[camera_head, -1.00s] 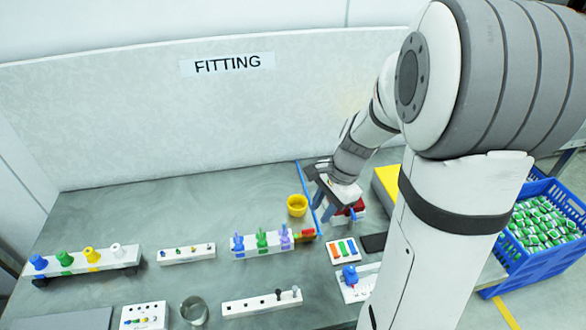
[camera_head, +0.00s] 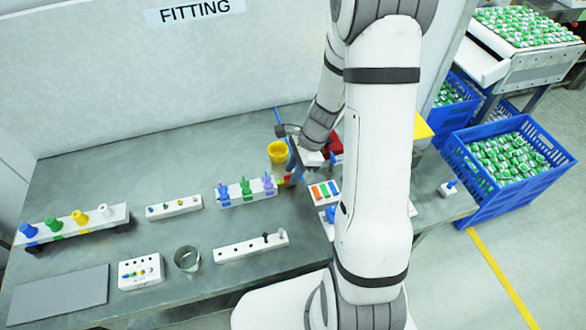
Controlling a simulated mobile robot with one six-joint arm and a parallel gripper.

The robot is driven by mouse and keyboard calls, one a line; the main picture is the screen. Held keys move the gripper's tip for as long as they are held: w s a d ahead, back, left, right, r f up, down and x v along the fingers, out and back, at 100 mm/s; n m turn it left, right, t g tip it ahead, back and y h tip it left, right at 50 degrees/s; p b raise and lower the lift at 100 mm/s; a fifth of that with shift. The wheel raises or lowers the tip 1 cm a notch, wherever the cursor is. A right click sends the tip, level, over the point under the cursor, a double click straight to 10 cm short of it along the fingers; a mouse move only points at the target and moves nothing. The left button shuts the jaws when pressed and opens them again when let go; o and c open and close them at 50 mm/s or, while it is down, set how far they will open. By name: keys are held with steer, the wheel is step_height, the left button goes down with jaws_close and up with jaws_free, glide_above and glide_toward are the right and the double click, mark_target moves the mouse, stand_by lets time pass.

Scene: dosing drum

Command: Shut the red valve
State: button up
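A red part (camera_head: 334,145) shows at the back right of the table, beside my arm. It is partly hidden, and I cannot make out a valve handle or its position. My gripper (camera_head: 294,172) points down beside the right end of the rack with blue, green and purple pieces (camera_head: 233,202). A small red and orange piece (camera_head: 282,182) is close to the fingertips; I cannot tell whether they touch it. The fingers are too small and overlapped to show whether they are open or shut.
A yellow cup (camera_head: 277,152) stands behind the rack. A tray with coloured bars (camera_head: 324,192) and a blue-topped fixture (camera_head: 330,213) lie close to my arm. A metal cup (camera_head: 187,258) and peg strip (camera_head: 250,247) stand in front. Blue crates (camera_head: 510,190) are at right.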

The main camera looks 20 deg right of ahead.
steer(key=shift+c, duration=0.4)
jaws_close()
steer(key=shift+n, duration=0.3)
steer(key=n, duration=0.1)
steer(key=n+g, duration=0.1)
steer(key=n, duration=0.1)
steer(key=shift+w+g, duration=0.2)
steer(key=shift+g, duration=0.1)
steer(key=shift+w+a+n+g+h+b, duration=0.1)
steer(key=shift+n+g+h+b, duration=0.2)
steer(key=shift+n, duration=0.95)
steer(key=shift+w+a+n+g+h+b, duration=0.1)
steer(key=shift+n+g+h, duration=0.25)
steer(key=shift+n, duration=0.9)
steer(key=shift+o, duration=0.4)
jaws_free()
